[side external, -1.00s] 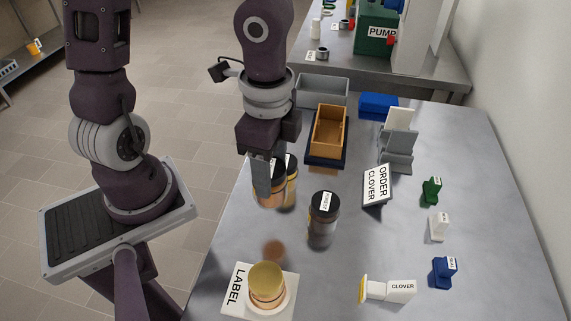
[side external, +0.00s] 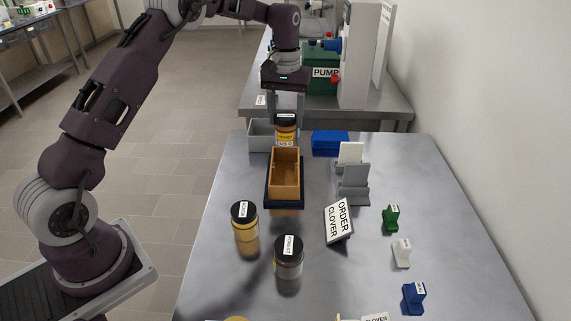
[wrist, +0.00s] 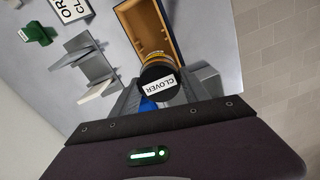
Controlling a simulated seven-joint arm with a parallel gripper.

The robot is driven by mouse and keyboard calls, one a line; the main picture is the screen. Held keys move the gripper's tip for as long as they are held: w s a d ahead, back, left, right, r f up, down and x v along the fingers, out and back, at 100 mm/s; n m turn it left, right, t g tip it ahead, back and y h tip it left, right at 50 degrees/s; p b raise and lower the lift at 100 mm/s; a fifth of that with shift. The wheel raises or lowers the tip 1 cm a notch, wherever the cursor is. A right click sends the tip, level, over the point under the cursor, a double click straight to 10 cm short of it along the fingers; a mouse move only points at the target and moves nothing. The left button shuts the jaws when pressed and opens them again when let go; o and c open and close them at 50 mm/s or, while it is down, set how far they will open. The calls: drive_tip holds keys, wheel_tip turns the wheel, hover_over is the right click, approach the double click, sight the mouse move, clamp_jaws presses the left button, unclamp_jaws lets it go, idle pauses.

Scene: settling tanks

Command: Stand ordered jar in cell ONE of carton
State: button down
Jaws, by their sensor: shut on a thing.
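The jar hangs upright at the far end of the open orange-brown carton (side external: 271,175). In the wrist view its lid reads CLOVER (wrist: 158,84), and it overlaps the end of the carton (wrist: 139,28). I cannot tell how high its base is above the carton, and no cell mark is readable. The order sign (side external: 339,221) reads CLOVER.
A dark-lidded amber jar (side external: 245,224) and the FOREST jar (side external: 288,258) stand in front of the carton. A grey bin (side external: 260,135) and blue block (side external: 331,142) lie behind it. A grey stand (side external: 353,186) is to the right, with green (side external: 391,218), white (side external: 401,252) and blue (side external: 413,297) labelled pieces.

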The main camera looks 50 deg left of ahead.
sight(286, 144)
wheel_tip(286, 144, down, 9)
drive_tip(key=shift+r, duration=0.1)
drive_tip(key=c, duration=0.6)
unclamp_jaws()
drive_tip(key=shift+f, duration=0.2)
drive_tip(key=shift+o, duration=0.2)
wheel_tip(286, 144, up, 13)
drive_tip(key=shift+s+f, duration=0.1)
drive_tip(key=shift+f, duration=0.1)
